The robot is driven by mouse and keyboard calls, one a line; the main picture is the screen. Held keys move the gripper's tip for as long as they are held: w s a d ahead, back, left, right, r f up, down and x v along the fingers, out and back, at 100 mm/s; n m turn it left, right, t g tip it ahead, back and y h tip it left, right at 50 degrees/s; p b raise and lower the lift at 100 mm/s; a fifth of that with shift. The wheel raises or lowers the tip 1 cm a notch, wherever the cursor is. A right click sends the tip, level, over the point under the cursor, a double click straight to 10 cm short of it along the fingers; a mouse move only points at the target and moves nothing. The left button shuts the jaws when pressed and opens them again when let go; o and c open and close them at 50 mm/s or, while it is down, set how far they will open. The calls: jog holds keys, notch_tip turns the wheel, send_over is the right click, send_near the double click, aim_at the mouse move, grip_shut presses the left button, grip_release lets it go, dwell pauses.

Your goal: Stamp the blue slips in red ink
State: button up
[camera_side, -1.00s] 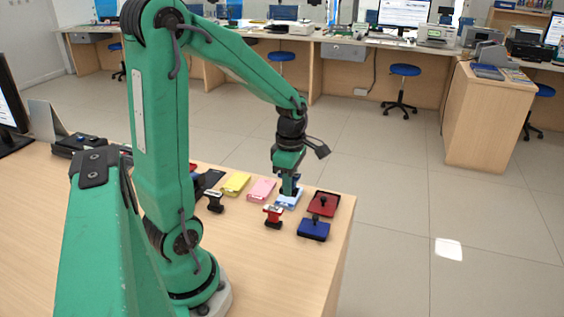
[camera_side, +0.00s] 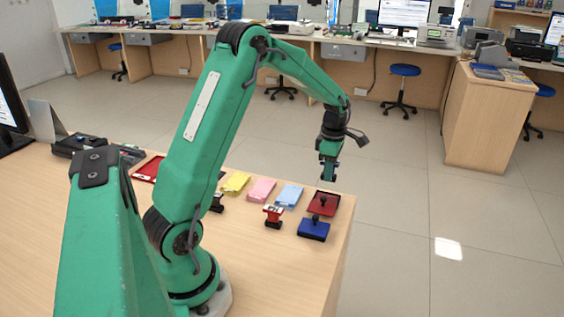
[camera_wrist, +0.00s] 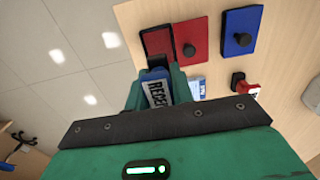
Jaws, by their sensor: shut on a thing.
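My gripper (camera_side: 328,175) is shut on a blue stamp (camera_wrist: 155,92) with a white lettered label, its text only partly readable. It is raised near the far edge of the red ink pad (camera_side: 323,205). In the wrist view the red ink pad (camera_wrist: 158,42) shows as a dark red part beside a brighter red part with a black knob. The light blue slips (camera_side: 289,196) lie flat to the left of the red pad, apart from my gripper. They are partly hidden by my gripper in the wrist view (camera_wrist: 197,88). I cannot make out any mark on them.
A blue pad with a black knob (camera_side: 314,230) and a red stamp (camera_side: 272,214) stand in front. Pink slips (camera_side: 261,190), yellow slips (camera_side: 236,182) and a black stamp (camera_side: 216,204) are further left. A red-edged tray (camera_side: 147,168) is partly behind my arm. The counter ends at the right.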

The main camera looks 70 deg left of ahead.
jog(key=shift+f, duration=0.15)
jog(key=shift+f, duration=2.8)
jog(key=shift+f, duration=0.65)
dwell(1.0)
jog(key=shift+r, duration=3.1)
jog(key=s+a+r, duration=0.1)
jog(key=s+a, duration=0.4)
jog(key=s, duration=0.4)
jog(key=shift+s+a+r, duration=0.2)
jog(key=shift+s+a, duration=0.15)
jog(key=shift+a, duration=0.05)
